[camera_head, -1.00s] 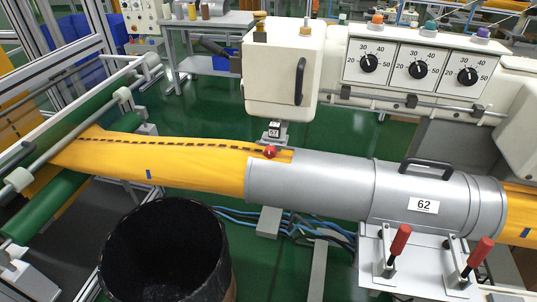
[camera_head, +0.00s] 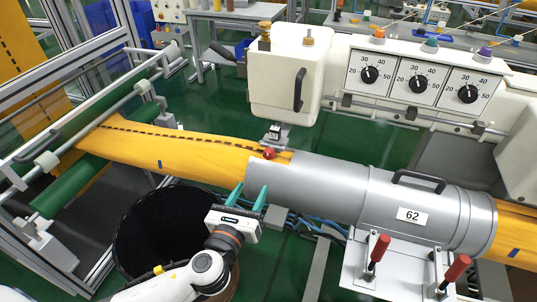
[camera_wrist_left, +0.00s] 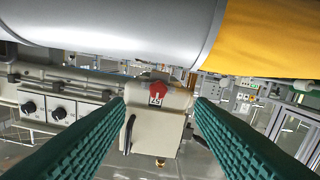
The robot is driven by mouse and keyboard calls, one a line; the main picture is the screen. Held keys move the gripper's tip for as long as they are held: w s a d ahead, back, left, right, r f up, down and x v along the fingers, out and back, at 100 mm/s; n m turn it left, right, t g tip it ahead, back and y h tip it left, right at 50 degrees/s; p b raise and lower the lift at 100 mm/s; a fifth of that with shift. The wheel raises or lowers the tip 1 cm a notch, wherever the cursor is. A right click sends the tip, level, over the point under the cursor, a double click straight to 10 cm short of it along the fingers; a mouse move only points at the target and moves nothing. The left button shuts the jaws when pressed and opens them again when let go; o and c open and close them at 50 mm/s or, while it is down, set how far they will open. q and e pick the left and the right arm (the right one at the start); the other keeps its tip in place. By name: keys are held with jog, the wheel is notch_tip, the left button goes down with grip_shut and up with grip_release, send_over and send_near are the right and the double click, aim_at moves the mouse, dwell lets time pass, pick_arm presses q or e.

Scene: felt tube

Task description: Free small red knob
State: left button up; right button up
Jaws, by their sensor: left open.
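The small red knob (camera_head: 269,153) sits at the near end of a small bracket under the white machine head, at the edge where the yellow felt (camera_head: 190,150) enters the grey metal tube (camera_head: 310,185). In the left wrist view the red knob (camera_wrist_left: 158,88) shows beyond the tube's lower edge, between my fingers. My left gripper (camera_head: 249,197) is open and empty, with green fingertips. In the head view it is below and left of the knob, near the tube's open end, apart from the knob. My right gripper is not in view.
A black bin (camera_head: 150,240) stands under my left arm. The white machine head (camera_head: 285,85) hangs behind the knob. Red-handled clamps (camera_head: 378,250) stand in front of the tube. Green rollers (camera_head: 75,185) carry the felt at left.

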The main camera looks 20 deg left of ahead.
aim_at(267, 156)
pick_arm(q)
jog(key=w, duration=0.4)
jog(key=w+p, duration=0.1)
jog(key=w, duration=0.3)
jog(key=w+r, duration=0.1)
jog(key=w, duration=0.3)
jog(key=shift+d+p, duration=0.25)
jog(key=shift+p, duration=0.15)
jog(key=shift+s, duration=0.1)
jog(key=c, duration=1)
